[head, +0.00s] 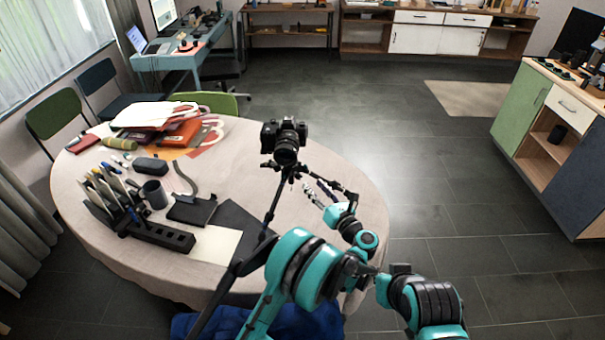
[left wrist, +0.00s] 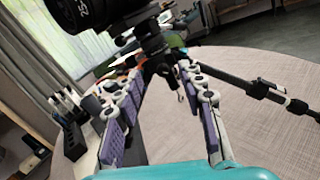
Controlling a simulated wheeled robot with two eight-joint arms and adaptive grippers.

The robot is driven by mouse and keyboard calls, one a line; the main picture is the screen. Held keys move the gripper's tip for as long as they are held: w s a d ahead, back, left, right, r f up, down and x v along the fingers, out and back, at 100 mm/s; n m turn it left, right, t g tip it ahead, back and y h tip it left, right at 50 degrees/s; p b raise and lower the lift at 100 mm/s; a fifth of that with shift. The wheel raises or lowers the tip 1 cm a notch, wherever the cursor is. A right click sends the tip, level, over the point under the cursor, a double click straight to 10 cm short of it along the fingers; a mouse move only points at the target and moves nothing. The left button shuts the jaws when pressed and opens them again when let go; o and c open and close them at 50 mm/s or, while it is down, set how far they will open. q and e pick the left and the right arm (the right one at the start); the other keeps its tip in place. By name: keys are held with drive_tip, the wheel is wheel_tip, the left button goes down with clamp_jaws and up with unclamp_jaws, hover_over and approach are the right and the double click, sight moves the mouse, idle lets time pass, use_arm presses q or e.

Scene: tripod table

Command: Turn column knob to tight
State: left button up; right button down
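A black camera (head: 285,140) sits on top of a black tripod (head: 271,208) on the table; its lens also shows large in the left wrist view (left wrist: 85,14). My left gripper (head: 313,183) is just right of the tripod's upper part, below the camera. In the left wrist view its two purple-padded fingers (left wrist: 160,72) are apart, with the dark tripod column beyond or between their tips; I cannot tell which. A small light part hangs near the column; I cannot make out the column knob for certain. My right gripper is not in view.
The round cloth-covered table (head: 340,262) carries a pen organizer (head: 155,234), a grey mug (head: 154,194), a dark case (head: 150,166) and bags (head: 160,112) on its left side. A tripod leg (left wrist: 265,92) reaches right past my left gripper. Floor right of the table is clear.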

sight(300, 178)
use_arm(q)
drive_tip(key=shift+n+g, duration=0.4)
drive_tip(key=shift+n, duration=0.1)
drive_tip(key=w+a, duration=0.1)
drive_tip(key=w, duration=0.1)
drive_tip(key=w+a+f+b, duration=0.1)
drive_tip(key=w+a, duration=0.1)
drive_tip(key=w+a+f, duration=0.1)
drive_tip(key=w, duration=0.1)
drive_tip(key=shift+a+f+b, duration=0.15)
drive_tip(key=shift+f+b, duration=0.05)
drive_tip(key=shift+b, duration=0.15)
drive_tip(key=shift+s, duration=0.1)
clamp_jaws()
